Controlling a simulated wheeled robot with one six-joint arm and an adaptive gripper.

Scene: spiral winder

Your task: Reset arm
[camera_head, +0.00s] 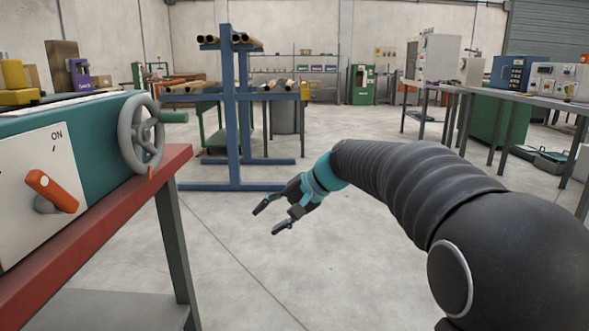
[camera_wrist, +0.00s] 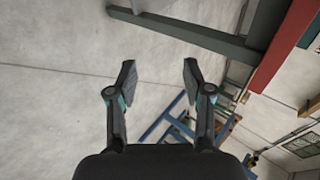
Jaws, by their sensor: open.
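My gripper (camera_head: 268,220) is in the middle of the head view, at the end of my dark ribbed arm, over bare floor. Its two fingers are apart with nothing between them. In the wrist view my gripper (camera_wrist: 159,82) also shows open and empty, with grey floor beyond the fingertips. The spiral winder (camera_head: 70,150) stands at the left of the head view on a red-topped bench (camera_head: 95,228). It has a grey handwheel (camera_head: 140,133) and an orange lever (camera_head: 51,191) beside the word ON. My gripper is to the right of the bench and touches nothing.
A blue rack (camera_head: 233,130) with tubes (camera_head: 243,40) stands behind my gripper. A long grey table (camera_head: 520,95) with equipment boxes runs along the right. A green cabinet (camera_head: 362,84) is at the back.

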